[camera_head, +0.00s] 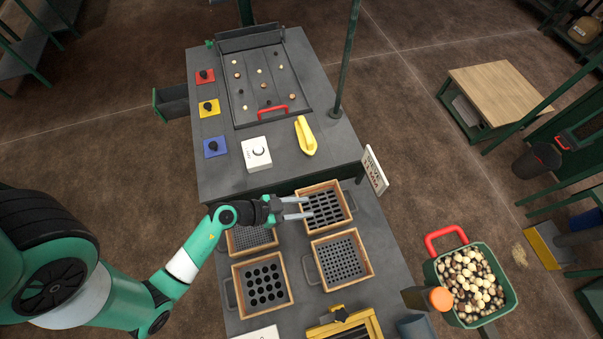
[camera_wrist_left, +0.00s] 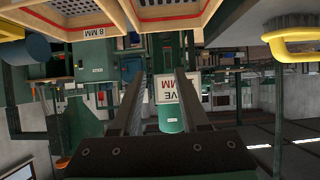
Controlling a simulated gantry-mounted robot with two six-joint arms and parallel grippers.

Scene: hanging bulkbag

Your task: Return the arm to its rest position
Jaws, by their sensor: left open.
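My left arm comes in from the left in the head view. My left gripper (camera_head: 297,208) is open and empty, with its two fingers apart and pointing right. In the picture it lies over the left part of the upper right sieve (camera_head: 343,190), a wooden-framed tray with slots. In the left wrist view the gripper's two fingers (camera_wrist_left: 158,105) stand apart with nothing between them. A white sign (camera_wrist_left: 166,89) shows behind them. My right gripper is in neither view.
More wooden-framed sieves lie close by, with round holes (camera_head: 235,299) and a fine grid (camera_head: 317,274). A yellow handled object (camera_head: 305,136) and white dial box (camera_head: 257,153) sit on the grey table (camera_head: 222,182). A green bin of nuggets (camera_head: 508,303) stands right.

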